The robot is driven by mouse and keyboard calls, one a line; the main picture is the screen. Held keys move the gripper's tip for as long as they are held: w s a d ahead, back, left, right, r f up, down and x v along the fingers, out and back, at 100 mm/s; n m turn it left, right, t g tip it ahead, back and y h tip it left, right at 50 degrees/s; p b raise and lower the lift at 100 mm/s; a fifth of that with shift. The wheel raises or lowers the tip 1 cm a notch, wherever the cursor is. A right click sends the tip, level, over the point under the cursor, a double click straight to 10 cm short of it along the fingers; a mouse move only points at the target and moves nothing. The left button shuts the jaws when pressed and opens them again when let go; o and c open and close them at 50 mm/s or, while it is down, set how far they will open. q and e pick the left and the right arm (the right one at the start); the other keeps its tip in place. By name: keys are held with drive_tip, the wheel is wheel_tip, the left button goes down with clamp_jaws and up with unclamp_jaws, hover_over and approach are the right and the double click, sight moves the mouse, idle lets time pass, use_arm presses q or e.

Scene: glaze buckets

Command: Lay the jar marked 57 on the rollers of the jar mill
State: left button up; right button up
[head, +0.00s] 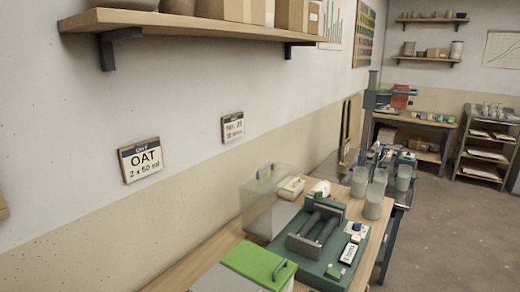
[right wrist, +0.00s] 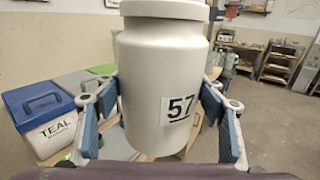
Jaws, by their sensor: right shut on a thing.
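The jar marked 57 (right wrist: 160,75) is a pale grey jar with a wide lid. It stands upright in the right wrist view with its 57 label facing the camera. My right gripper (right wrist: 158,110) is shut around its body, with blue finger pads on both sides. The jar mill (head: 335,262) is a green unit on the bench in the head view. Its two dark rollers (head: 318,230) lie side by side and bear nothing. Neither gripper shows in the head view, and my left gripper shows nowhere.
A clear cover box (head: 262,205) stands left of the mill, and a green-lidded box (head: 258,262) is in front. Several grey pots (head: 373,205) stand right of and behind it. A blue-lidded TEAL box (right wrist: 45,115) shows at left in the right wrist view. A shelf (head: 190,25) overhangs.

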drive_tip(key=shift+r+p, duration=2.85)
drive_tip(key=shift+r, duration=0.35)
drive_tip(key=shift+f, duration=0.15)
wheel_tip(320, 180, down, 6)
drive_tip(key=b, duration=0.6)
drive_tip(key=shift+d, duration=0.1)
